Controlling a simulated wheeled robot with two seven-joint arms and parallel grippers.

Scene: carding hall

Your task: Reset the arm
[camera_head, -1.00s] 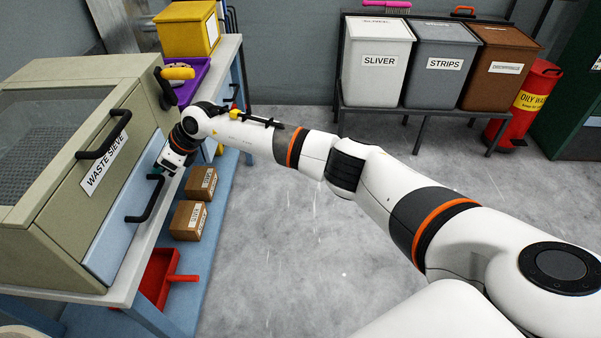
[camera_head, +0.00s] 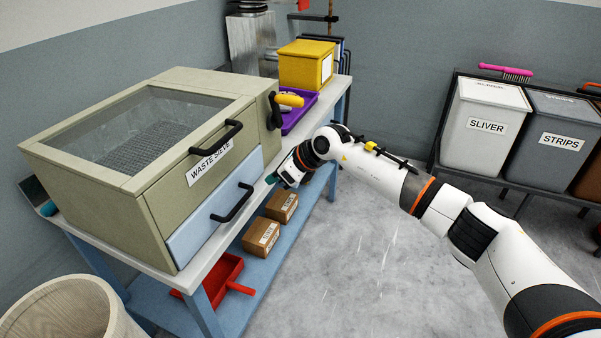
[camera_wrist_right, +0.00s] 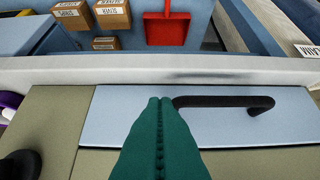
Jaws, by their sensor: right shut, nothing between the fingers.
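My right arm reaches in from the right in the head view. Its gripper (camera_head: 272,179) is close to the right end of the waste sieve's blue drawer (camera_head: 212,215), beside the black drawer handle (camera_head: 234,203). In the right wrist view, the green fingers (camera_wrist_right: 160,103) are pressed together and empty. They show in front of the blue drawer face, with the black handle (camera_wrist_right: 225,102) just right of their tips. Whether they touch the drawer or handle cannot be told. The drawer looks shut. My left gripper is not in view.
The waste sieve (camera_head: 165,165) stands on a bench with a purple tray (camera_head: 298,117) and yellow bin (camera_head: 306,66) behind. Boxes (camera_head: 261,238) and a red dustpan (camera_head: 222,280) lie on the lower shelf. Bins (camera_head: 485,125) stand right. The floor between is clear.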

